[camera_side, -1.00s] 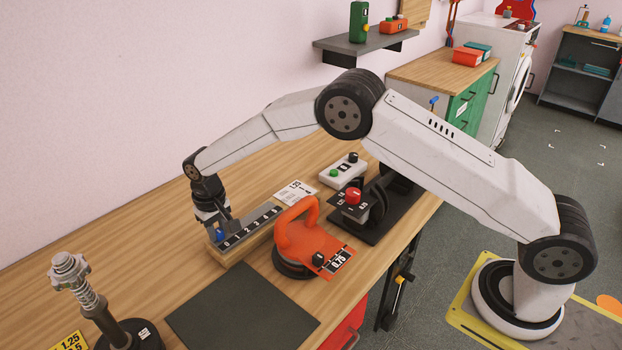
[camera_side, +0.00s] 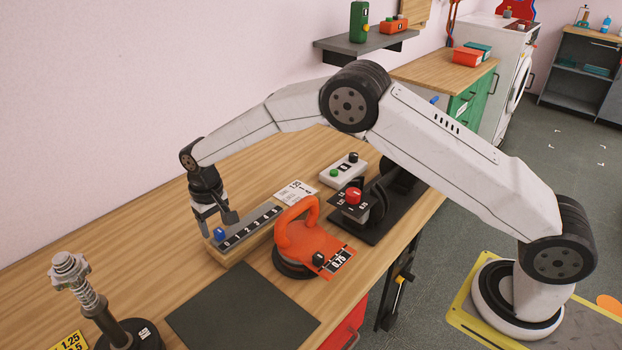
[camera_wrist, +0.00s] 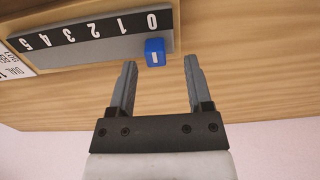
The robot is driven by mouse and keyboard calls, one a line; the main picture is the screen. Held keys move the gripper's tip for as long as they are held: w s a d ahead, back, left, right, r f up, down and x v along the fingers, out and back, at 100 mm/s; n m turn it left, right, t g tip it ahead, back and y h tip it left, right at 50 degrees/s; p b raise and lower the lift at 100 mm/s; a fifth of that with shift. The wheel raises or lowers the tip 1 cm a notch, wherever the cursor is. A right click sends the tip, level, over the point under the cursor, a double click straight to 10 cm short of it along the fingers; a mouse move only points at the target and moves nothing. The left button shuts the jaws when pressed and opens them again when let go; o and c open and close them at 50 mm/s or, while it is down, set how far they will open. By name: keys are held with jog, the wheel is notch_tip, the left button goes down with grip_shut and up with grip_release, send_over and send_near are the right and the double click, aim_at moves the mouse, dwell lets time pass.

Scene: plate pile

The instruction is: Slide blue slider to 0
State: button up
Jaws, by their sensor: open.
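The blue slider (camera_side: 220,233) sits at the 0 end of the numbered scale block (camera_side: 250,228), beside the 0 mark. In the wrist view the blue slider (camera_wrist: 155,52) stands at the end of the grey scale (camera_wrist: 90,35), just beside the printed 0. My gripper (camera_side: 218,226) is raised a little by that end of the block. In the wrist view my gripper (camera_wrist: 160,66) is open and empty, its two fingers apart, with the slider just beyond the fingertips and not between them.
An orange-handled device (camera_side: 300,240) marked 0.75 stands right of the block. A box with green and black buttons (camera_side: 343,170) and a red-knob device (camera_side: 354,196) lie behind it. A dark mat (camera_side: 243,308) lies in front, and a spring post (camera_side: 90,295) stands at left.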

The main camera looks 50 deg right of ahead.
aim_at(220, 231)
jog(key=shift+r, duration=2.8)
jog(key=shift+s+d+r, duration=0.15)
jog(key=shift+s+d, duration=0.1)
jog(key=shift+d, duration=0.05)
jog(key=shift+t, duration=0.8)
jog(key=s+d+r, duration=0.1)
jog(key=s+d, duration=0.2)
jog(key=s, duration=0.1)
jog(key=s+d+r, duration=0.1)
jog(key=s+d, duration=0.3)
jog(key=s+d+r, duration=0.1)
jog(key=s+d, duration=0.2)
jog(key=s, duration=0.1)
jog(key=shift+s+d+r, duration=0.1)
jog(key=shift+d+r, duration=0.1)
jog(key=shift+r, duration=0.05)
jog(key=s+d, duration=0.2)
jog(key=s, duration=0.5)
jog(key=s+d+f+t, duration=0.1)
jog(key=s+d, duration=0.2)
jog(key=s, duration=0.5)
jog(key=shift+s+d, duration=0.2)
jog(key=shift+f, duration=0.1)
